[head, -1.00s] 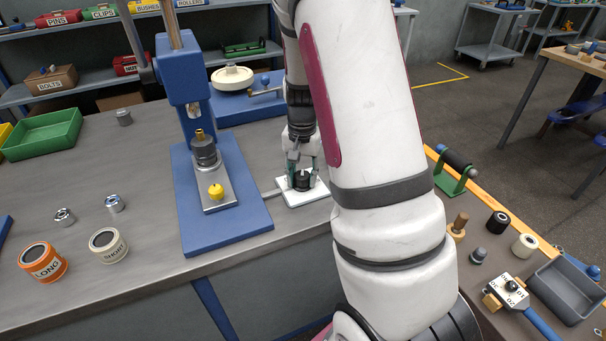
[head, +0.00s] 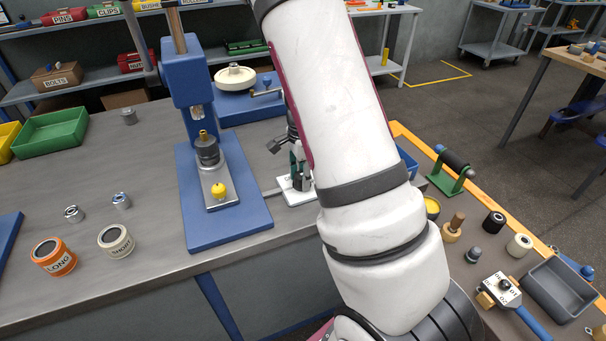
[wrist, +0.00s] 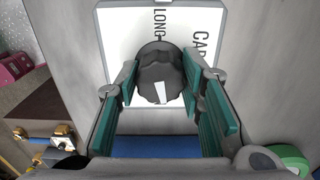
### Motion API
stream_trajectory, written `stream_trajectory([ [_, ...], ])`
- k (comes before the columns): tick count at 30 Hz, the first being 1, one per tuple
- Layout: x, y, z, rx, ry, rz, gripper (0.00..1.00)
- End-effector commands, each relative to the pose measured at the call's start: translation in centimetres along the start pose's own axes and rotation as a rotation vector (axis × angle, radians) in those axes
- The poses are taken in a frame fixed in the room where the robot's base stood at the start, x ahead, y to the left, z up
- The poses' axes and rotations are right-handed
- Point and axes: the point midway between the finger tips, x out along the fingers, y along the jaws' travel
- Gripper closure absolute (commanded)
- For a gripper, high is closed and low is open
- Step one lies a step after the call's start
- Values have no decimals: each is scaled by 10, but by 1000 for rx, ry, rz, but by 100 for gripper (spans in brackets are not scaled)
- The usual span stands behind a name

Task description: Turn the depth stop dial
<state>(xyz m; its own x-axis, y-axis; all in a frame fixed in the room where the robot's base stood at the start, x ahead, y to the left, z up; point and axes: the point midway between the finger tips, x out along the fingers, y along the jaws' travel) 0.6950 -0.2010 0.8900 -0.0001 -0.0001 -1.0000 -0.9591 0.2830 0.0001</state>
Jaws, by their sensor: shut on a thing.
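The depth stop dial (wrist: 161,70) is a dark, ridged knob with a white mark on it. It sits on a white plate (wrist: 120,40) that carries the word LONG and a second word, partly cut off, starting with CA. My gripper (wrist: 161,82) has its green-padded fingers on either side of the dial and is shut on it. In the wrist view the white mark points down the picture, away from LONG. In the head view the white plate (head: 293,197) stands at the right of the blue press; my arm hides much of the plate and gripper.
The blue press (head: 224,222) stands close to the left of the plate, with a yellow knob (head: 218,190) on its front. Orange LONG (head: 54,257) and cream SHORT (head: 116,241) cans stand at the bench's left front. A green roller stand (head: 452,172) is to the right.

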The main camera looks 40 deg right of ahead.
Motion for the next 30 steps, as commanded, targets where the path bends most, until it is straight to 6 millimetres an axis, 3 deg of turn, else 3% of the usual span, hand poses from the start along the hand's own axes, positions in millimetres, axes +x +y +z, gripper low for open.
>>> stream_trajectory([
  [12,0,0,0,181,0,-1,93],
  [28,0,-1,0,207,0,-2,93],
  [29,0,-1,0,207,0,-2,63],
  [30,0,-1,0,206,0,-2,54],
])
